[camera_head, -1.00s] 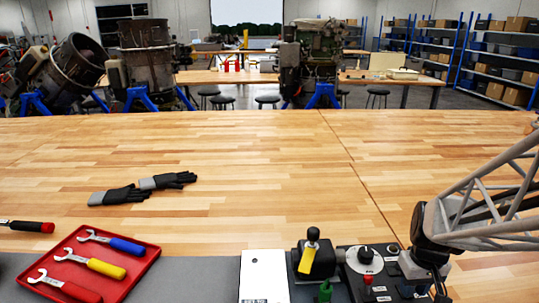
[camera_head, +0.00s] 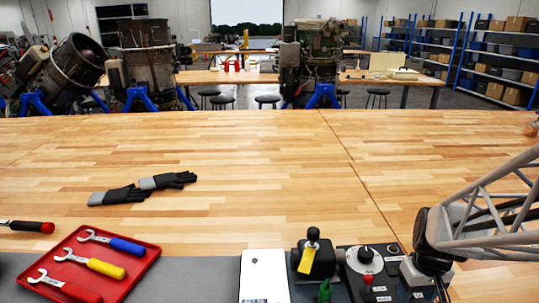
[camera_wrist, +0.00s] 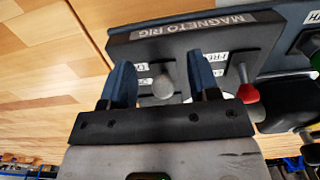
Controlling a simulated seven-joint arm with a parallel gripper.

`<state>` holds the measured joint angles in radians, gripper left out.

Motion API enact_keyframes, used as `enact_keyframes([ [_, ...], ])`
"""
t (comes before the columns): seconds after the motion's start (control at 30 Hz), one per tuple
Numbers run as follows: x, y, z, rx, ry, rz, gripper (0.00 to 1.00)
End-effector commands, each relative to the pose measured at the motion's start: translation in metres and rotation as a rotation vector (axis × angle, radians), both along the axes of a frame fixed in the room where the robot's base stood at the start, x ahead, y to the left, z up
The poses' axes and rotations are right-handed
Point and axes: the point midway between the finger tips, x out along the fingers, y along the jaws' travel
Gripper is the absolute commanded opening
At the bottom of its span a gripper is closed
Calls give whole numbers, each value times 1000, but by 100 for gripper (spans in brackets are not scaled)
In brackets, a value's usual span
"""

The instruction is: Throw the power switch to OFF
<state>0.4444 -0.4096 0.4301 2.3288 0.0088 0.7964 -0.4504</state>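A dark panel marked MAGNETO RIG (camera_wrist: 195,30) fills the upper part of the wrist view. A switch with a rounded grey tip (camera_wrist: 163,87) and a red-capped control (camera_wrist: 248,93) stand on it. The white labels are partly hidden, so I cannot read which control is the power switch. My gripper (camera_wrist: 160,62) is open, its two blue fingers apart on either side of the grey-tipped switch. I see no clear contact. In the head view the control panel (camera_head: 352,285) is at bottom right, partly covered by my arm.
A black lever with a yellow tag (camera_head: 307,260) stands left of the panel, beside a white box (camera_head: 263,277). A red tray (camera_head: 140,262) with wrenches and a pair of gloves (camera_head: 120,195) lie at the left. The middle of the wooden table (camera_head: 260,160) is clear.

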Motion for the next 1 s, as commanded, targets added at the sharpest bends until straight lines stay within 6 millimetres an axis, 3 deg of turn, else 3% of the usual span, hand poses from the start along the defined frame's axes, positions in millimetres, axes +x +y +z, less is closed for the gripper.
enact_keyframes([
  [0.13, 0, 0, 0, 0, -1, 0, 55],
  [0.2, 0, 0, 0, 0, -1, 0, 64],
  [0.57, 0, 0, 2, -1, -1, 0, 64],
  [1.0, 0, 0, 24, -1, -3, 0, 64],
])
